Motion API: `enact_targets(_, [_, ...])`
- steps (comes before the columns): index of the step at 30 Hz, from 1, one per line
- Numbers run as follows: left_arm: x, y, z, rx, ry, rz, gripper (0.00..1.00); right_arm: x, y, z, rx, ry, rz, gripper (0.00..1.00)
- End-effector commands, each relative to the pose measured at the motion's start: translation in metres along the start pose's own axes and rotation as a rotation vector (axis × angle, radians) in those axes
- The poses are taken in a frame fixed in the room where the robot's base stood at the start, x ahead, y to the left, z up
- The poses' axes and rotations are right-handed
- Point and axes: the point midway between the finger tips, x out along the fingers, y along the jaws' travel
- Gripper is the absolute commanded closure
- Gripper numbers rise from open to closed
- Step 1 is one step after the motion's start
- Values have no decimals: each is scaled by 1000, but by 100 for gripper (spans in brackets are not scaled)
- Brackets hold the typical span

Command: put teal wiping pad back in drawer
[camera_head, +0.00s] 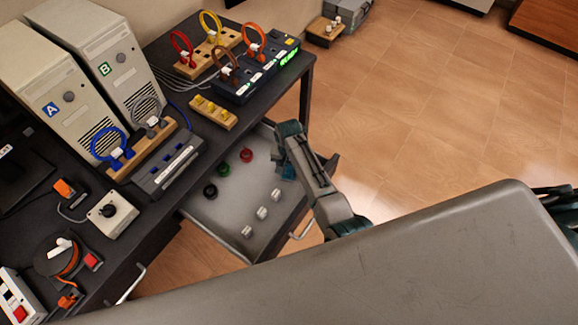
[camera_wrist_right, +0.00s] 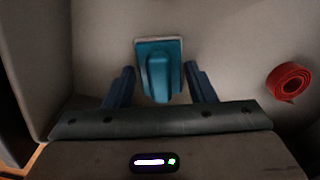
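The teal wiping pad (camera_wrist_right: 160,70) lies on the grey drawer floor in the right wrist view, with a raised grip along its middle and a pale rim. My right gripper (camera_wrist_right: 162,80) is open. Its two fingers stand on either side of the pad, with a gap showing on each side. In the head view my right gripper (camera_head: 284,171) reaches down into the open drawer (camera_head: 222,207) at its right side, and the pad cannot be told apart from it there. My left gripper is not in view.
Open floor lies at the right.

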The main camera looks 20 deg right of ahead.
Motion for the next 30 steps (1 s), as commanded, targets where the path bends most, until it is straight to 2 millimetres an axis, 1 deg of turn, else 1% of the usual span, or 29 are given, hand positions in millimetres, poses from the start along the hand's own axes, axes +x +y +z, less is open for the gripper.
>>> enact_targets(1, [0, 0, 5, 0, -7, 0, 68, 0, 0, 0, 0, 0, 0, 40])
enact_targets(2, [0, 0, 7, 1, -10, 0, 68, 0, 0, 0, 0, 0, 0, 34])
enact_targets(5, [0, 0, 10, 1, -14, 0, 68, 0, 0, 0, 0, 0, 0, 34])
enact_targets(11, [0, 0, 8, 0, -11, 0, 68, -1, 0, 0, 0, 0, 0, 34])
enact_targets(14, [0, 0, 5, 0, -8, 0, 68, -8, 0, 0, 0, 1, -1, 34])
enact_targets(17, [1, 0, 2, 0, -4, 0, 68, -21, -1, -1, 0, 3, -2, 34])
enact_targets(27, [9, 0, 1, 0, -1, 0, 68, -90, -1, -1, 0, 3, -3, 34])
enact_targets(30, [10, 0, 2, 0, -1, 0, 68, -105, -1, -1, 0, 3, -2, 34])
